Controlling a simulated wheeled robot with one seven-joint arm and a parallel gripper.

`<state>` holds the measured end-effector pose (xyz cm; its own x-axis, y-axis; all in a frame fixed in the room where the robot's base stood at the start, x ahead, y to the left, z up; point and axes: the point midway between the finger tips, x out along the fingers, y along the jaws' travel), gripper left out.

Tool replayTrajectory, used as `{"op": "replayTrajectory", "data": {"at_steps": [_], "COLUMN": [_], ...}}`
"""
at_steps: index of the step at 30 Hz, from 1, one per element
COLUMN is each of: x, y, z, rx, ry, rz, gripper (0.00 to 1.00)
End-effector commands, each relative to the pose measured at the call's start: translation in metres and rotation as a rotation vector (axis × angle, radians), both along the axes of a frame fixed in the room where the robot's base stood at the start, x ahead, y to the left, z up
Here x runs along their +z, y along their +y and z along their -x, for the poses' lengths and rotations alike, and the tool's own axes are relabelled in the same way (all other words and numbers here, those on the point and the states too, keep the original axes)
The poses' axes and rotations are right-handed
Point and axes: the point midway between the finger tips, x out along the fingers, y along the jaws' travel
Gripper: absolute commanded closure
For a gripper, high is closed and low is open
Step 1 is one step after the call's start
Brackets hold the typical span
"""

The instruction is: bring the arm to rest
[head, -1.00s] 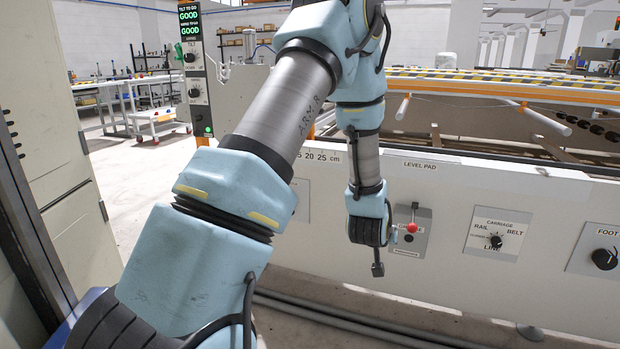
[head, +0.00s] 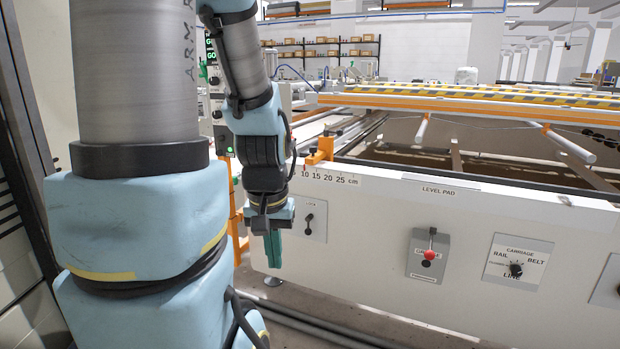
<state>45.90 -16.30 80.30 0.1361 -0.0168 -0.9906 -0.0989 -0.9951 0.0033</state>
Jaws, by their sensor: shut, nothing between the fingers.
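My arm stands folded at the left of the head view, its upper links rising out of the top of the picture. My gripper (head: 273,250) hangs below the wrist, pointing down, with its dark green fingers shut and nothing held. It is in front of the white gantry panel (head: 370,219), near the panel's left end. From this angle I cannot tell the exact gap between gripper and panel.
A grey box with a red-knobbed lever (head: 429,254) sits on the panel, right of my gripper. Further right is the carriage dial (head: 515,270). An orange bracket (head: 320,151) stands on the panel's top edge. A tall cabinet (head: 28,100) is close at the left.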

Motion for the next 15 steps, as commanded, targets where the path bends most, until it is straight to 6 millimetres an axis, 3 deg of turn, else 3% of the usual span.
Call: {"op": "replayTrajectory", "data": {"at_steps": [1, 9, 15], "x": [0.022, 0.096, 0.13], "y": [0.0, 0.0, -0.001], "z": [0.0, -0.001, -0.001], "rx": [0.0, -0.001, -0.001], "ry": [0.0, -0.001, -0.001], "rz": [0.0, 0.0, 0.0], "gripper": [1.0, 1.0, 1.0]}}
